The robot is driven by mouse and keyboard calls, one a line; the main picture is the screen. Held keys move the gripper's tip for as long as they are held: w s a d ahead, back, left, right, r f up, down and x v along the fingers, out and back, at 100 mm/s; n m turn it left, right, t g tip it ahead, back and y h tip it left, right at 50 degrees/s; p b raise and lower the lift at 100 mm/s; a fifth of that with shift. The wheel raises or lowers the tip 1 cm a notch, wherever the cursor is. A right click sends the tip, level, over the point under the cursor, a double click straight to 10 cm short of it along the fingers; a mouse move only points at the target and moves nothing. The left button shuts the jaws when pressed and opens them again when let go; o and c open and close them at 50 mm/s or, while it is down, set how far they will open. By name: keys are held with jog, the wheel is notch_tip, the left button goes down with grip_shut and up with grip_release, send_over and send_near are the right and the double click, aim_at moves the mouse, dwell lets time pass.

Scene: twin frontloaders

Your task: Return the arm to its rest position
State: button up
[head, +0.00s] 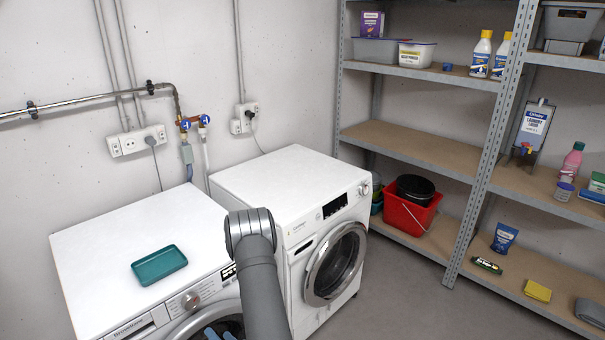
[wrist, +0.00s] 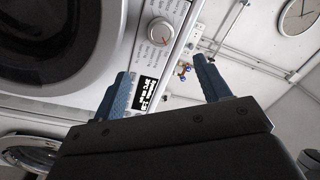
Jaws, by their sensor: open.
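My gripper (wrist: 164,84) is open and empty, with its two blue fingers spread apart in the wrist view. In the head view my grey arm rises in front of the two washing machines, and the blue fingertips (head: 220,334) show at the bottom edge before the left machine's door. The wrist view shows the left machine's front close by, with its dial (wrist: 161,31), small display (wrist: 146,93) and dark round door (wrist: 45,40). Nothing is held between the fingers. The rest of the gripper is cut off in the head view.
A teal tray (head: 159,265) lies on the left washing machine (head: 110,245). The right machine (head: 290,190) has its door shut or nearly so; I cannot tell. A shelf rack (head: 410,148) with bottles, boxes and a red bucket (head: 408,215) stands at right. Grey floor (head: 400,300) is clear.

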aim_at(193, 304)
jog(key=x, duration=1.4)
jog(key=shift+w+a+r, duration=0.1)
jog(key=shift+n, duration=0.5)
jog(key=n, duration=1.1)
jog(key=shift+g, duration=0.3)
jog(key=shift+v, duration=1.15)
jog(key=shift+r, duration=0.1)
jog(key=shift+c, duration=0.2)
